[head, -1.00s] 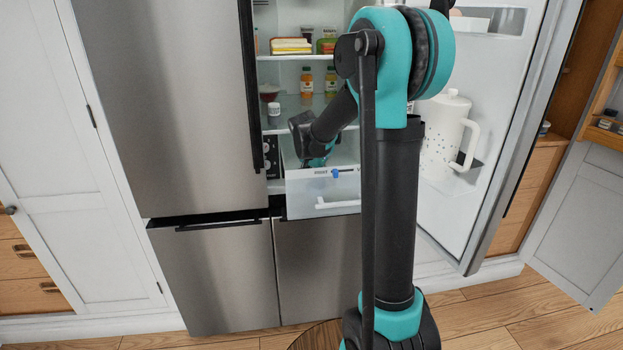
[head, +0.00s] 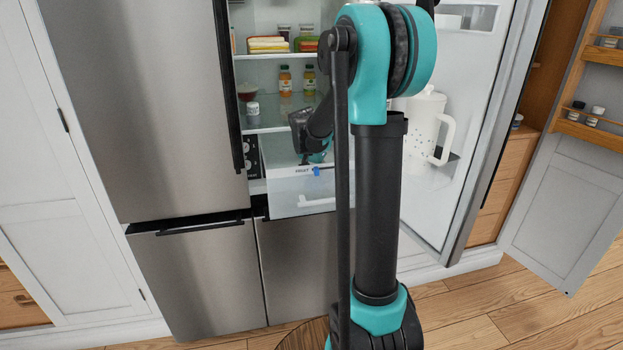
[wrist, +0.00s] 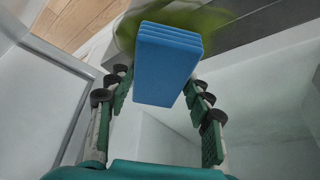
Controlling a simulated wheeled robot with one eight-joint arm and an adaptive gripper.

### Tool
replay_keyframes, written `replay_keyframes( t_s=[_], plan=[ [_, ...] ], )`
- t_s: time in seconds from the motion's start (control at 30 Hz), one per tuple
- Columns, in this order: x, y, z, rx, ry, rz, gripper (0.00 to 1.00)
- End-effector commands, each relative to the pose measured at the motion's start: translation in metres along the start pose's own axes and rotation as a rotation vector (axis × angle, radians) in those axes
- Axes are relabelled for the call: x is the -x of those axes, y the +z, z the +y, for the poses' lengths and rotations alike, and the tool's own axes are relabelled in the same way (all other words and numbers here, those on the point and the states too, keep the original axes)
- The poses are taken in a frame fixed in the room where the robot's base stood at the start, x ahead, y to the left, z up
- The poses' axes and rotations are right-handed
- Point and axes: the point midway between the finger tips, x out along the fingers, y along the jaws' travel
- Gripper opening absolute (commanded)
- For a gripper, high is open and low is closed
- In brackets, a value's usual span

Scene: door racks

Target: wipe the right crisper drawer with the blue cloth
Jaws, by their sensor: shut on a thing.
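The right crisper drawer (head: 287,201) has a pale, see-through front with a FRUIT label, a blue slider and a white handle. It stands pulled out low in the fridge. My gripper (head: 318,157) is low over the drawer, behind its front panel; its fingertips are partly hidden there by the arm and panel. In the wrist view, the blue cloth (wrist: 168,65) is a folded, layered block between the fingers of my gripper (wrist: 160,88). The gripper is shut on it. Whether the cloth touches the drawer surface cannot be told.
The right fridge door (head: 465,140) stands open with a white pitcher (head: 424,125) in it. Bottles (head: 285,80) and a small jar (head: 253,111) stand on shelves above the drawer. A blurred green thing (wrist: 215,18) shows past the cloth.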

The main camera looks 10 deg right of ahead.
Motion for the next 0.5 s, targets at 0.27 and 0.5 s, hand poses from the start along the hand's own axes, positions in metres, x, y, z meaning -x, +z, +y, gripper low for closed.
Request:
replay_keyframes(
  t_s=[0.27,0.5],
  plan=[
    [-0.003,-0.003,0.025,0.014,0.026,-0.005,0.28],
    [-0.007,-0.016,0.039,0.013,0.027,-0.006,0.28]
  ],
)
